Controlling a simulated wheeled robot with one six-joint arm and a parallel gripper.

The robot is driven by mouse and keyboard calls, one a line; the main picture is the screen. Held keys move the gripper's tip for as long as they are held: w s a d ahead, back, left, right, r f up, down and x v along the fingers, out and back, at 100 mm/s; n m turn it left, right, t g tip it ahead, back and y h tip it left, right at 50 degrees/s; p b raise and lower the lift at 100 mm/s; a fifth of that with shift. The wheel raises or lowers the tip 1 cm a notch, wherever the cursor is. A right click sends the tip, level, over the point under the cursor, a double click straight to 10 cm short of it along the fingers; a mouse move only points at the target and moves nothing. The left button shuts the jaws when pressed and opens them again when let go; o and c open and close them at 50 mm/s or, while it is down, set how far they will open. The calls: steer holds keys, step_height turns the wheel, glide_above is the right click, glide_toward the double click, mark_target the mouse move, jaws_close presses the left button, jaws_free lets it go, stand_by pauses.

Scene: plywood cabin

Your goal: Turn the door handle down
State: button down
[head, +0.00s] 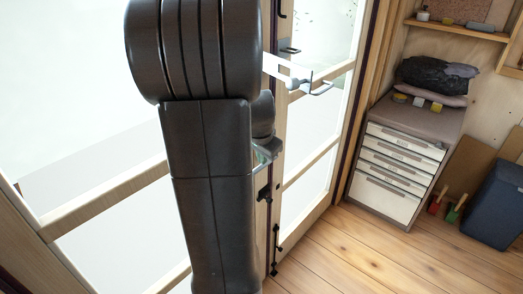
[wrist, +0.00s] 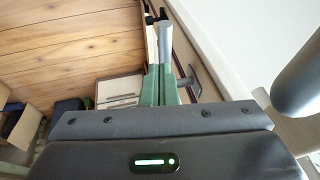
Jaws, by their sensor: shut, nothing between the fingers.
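The door (head: 287,190) has a pale wooden frame and large glass panes. In the head view my arm hides most of the gripper; only a small greenish part shows beside the arm.
A drawer cabinet (head: 398,165) with dark bags on top stands right of the door. A dark blue bin (head: 497,205) stands at the far right. A shelf (head: 455,30) hangs above. The plank floor (head: 380,255) in front is clear.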

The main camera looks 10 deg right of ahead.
steer(key=shift+x, duration=1.2)
steer(key=shift+s+a+f+b, duration=0.1)
steer(key=shift+f+b, duration=0.6)
steer(key=shift+b, duration=1.3)
step_height(320, 180, down, 5)
steer(key=t+h+b, duration=0.2)
steer(key=b, duration=1.1)
steer(key=t+h+b, duration=0.2)
steer(key=b, duration=1)
steer(key=shift+s+a+f+n+h+b, duration=0.1)
steer(key=shift+a+f+n+h+b, duration=0.05)
steer(key=shift+f+n+h+b, duration=0.2)
steer(key=shift+f+b, duration=0.2)
steer(key=shift+b, duration=0.35)
steer(key=shift+r, duration=0.1)
